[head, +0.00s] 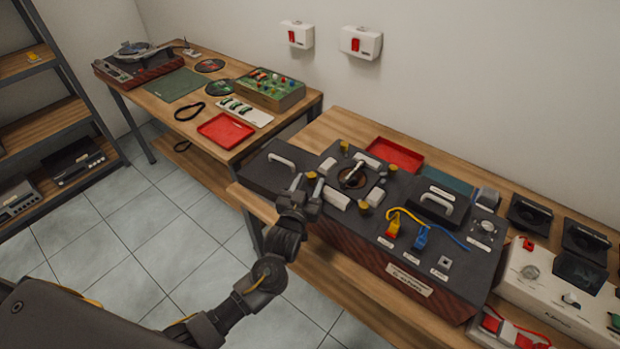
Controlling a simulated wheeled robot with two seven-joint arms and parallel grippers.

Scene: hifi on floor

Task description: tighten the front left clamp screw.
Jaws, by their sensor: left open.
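A dark unit (335,222) with a patterned front stands on the near bench. Its top has a round dark opening (352,176) with pale blocks and several brass clamp screws around it. The front left clamp screw (311,174) is at the left of this group, close to my left gripper. Another brass screw (363,209) is at the front right. My right gripper is out of view.
A yellow plug (393,229) and a blue plug (421,237) with cables stand on the unit's right part. A raised handle (437,201) is behind them. A red tray (395,154) lies behind the unit. A white device (540,272) is at right. Tiled floor at left is clear.

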